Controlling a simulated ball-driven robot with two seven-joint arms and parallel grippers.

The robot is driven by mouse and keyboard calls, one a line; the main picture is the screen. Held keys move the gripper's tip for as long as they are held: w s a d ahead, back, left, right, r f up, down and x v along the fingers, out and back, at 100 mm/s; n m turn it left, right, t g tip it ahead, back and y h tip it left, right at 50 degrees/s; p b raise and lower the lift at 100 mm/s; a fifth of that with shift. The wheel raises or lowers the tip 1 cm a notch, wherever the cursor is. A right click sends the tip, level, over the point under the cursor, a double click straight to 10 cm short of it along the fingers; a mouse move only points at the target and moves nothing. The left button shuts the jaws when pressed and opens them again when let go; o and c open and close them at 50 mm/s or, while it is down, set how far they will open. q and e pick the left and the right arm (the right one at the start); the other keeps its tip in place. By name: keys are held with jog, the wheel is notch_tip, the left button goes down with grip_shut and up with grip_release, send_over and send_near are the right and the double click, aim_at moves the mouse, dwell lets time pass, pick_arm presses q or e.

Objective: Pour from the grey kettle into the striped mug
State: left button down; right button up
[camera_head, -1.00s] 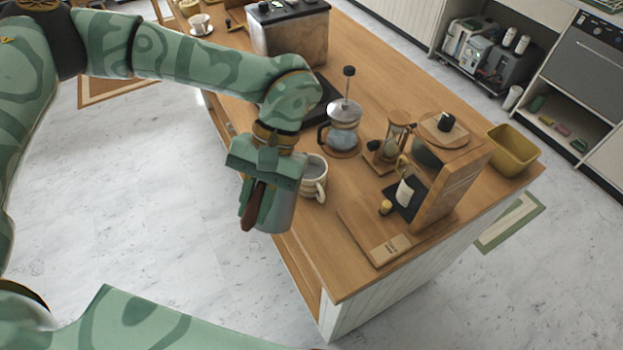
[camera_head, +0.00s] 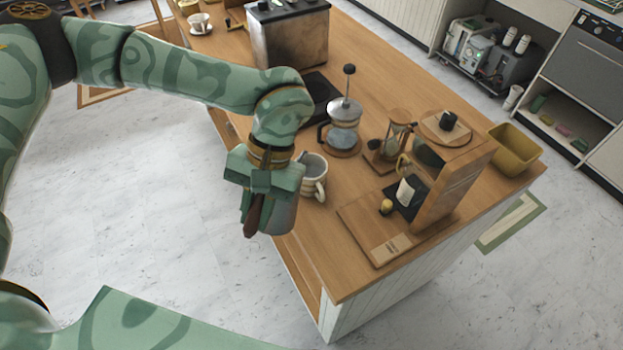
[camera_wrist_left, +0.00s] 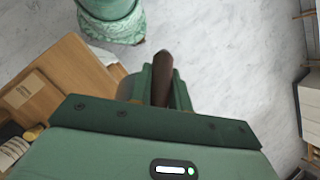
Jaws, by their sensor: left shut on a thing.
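My left gripper (camera_head: 258,200) is shut on the brown handle (camera_head: 251,216) of the grey kettle (camera_head: 281,217). The kettle is held at the table's left edge, mostly hidden behind the gripper. The wrist view shows the dark brown handle (camera_wrist_left: 162,78) between the green fingers. The striped mug (camera_head: 313,178) stands upright on the wooden counter, just right of the kettle, its handle toward the front. The mug's left side is close to the kettle in the picture. I cannot tell whether they touch. No stream of liquid shows. My right gripper is not in view.
A french press (camera_head: 343,128), an hourglass (camera_head: 397,134) and a wooden stand (camera_head: 450,188) are right of the mug on the counter (camera_head: 335,232). A mustard bin (camera_head: 514,148) is at the right end. A metal machine (camera_head: 289,38) is at the back. Open floor lies left.

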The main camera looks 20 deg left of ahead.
pick_arm(q)
jog(key=shift+s+f+t+b, duration=0.1)
jog(key=shift+f+t+b, duration=0.95)
jog(key=shift+f, duration=0.95)
jog(key=shift+f+t+h+b, duration=0.5)
jog(key=shift+f+t+b, duration=0.85)
jog(key=shift+f, duration=0.65)
jog(key=shift+r, duration=0.15)
notch_tip(320, 180, up, 5)
jog(key=p, duration=0.3)
jog(key=shift+p, duration=0.4)
jog(key=shift+f, duration=0.2)
